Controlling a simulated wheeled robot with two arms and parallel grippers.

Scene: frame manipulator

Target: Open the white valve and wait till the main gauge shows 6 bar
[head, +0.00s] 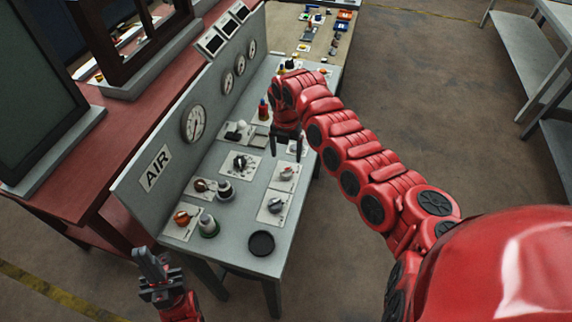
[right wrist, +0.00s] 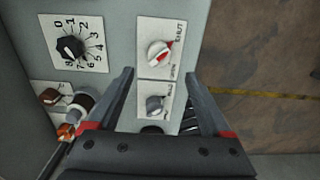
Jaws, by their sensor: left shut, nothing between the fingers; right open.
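The white valve is a white knob with a red mark on a white plate. It shows in the head view (head: 286,173) and the right wrist view (right wrist: 157,53), with the red mark toward the SHUT lettering. The main gauge (head: 194,122) is the large round dial on the upright panel near the AIR sign; its reading is too small to tell. My right gripper (head: 287,153) is open and empty above the bench, pointing down near the white valve, not visibly touching it. My left gripper (head: 151,266) is shut and empty, off the bench's near left corner.
A grey knob (head: 276,205) sits nearer than the white valve. A black numbered dial (head: 240,162), orange knob (head: 182,217) and black round dish (head: 261,243) are also on the grey bench (head: 232,248). The panel with smaller gauges (head: 227,83) rises along the left. Open floor lies right.

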